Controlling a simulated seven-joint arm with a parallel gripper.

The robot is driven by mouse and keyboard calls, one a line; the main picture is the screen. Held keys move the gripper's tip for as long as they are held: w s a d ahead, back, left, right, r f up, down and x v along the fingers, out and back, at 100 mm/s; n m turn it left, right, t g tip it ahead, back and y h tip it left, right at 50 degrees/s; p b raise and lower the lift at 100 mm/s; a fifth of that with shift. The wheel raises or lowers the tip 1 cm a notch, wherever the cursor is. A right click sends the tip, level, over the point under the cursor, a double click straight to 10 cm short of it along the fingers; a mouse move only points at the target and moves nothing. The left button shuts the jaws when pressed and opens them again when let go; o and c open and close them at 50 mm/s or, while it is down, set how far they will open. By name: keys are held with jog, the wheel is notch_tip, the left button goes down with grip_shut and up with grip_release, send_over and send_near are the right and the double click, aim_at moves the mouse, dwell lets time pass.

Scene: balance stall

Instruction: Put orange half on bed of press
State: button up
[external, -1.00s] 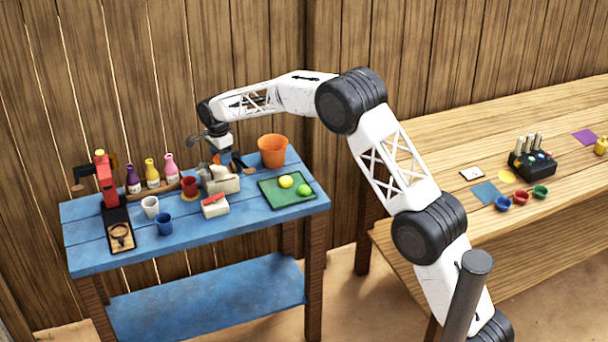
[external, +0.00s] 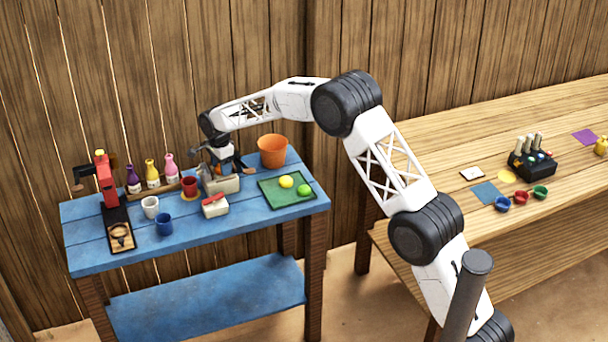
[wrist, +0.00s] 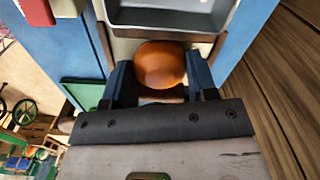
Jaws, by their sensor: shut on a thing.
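The orange half (wrist: 160,65) is a rounded orange piece between the two dark fingers of my gripper (wrist: 160,82) in the wrist view. My gripper is shut on it. In the external view my gripper (external: 224,168) is at the back middle of the blue table, just behind and over the grey-white box, and largely hides the orange half there. The press (external: 107,180) is red and black and stands at the table's left end.
Several bottles (external: 152,172), a red cup (external: 189,187), a white cup (external: 150,206) and a blue cup (external: 164,224) stand between my gripper and the press. The grey-white box (external: 222,184) is close by. An orange pot (external: 272,150) and green tray (external: 270,202) are to the right.

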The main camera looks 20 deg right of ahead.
jog(key=shift+f, duration=0.1)
jog(key=o, duration=0.9)
notch_tip(320, 180, up, 12)
dwell(0.5)
dwell(0.7)
